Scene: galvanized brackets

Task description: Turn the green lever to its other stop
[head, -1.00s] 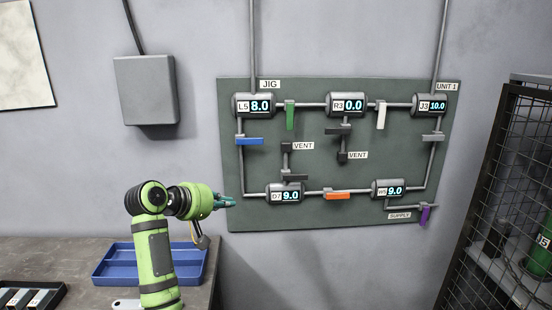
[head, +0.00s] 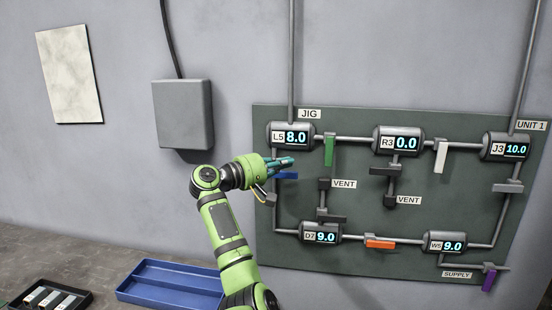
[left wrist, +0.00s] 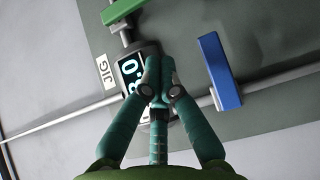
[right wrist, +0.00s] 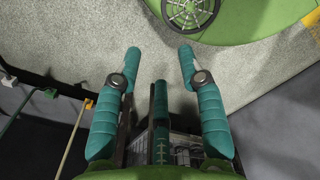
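The green lever (head: 329,151) hangs down from the upper pipe between the L5 and R3 gauges, across the pipe's line. Part of it also shows at the top of the left wrist view (left wrist: 110,11). My left gripper (head: 291,161) is in front of the board, just below the L5 gauge (head: 292,137) and left of the green lever, apart from it. In the left wrist view its fingertips (left wrist: 160,75) are together with nothing visible between them, covering part of the gauge's display. My right gripper (right wrist: 158,55) is open and empty, away from the board.
The blue lever (left wrist: 220,70) is close beside my left fingers. A white lever (head: 440,156), an orange lever (head: 380,243) and a purple lever (head: 488,280) are on the same board (head: 350,270). A grey box (head: 183,115) is on the wall; a blue tray (head: 170,290) lies below.

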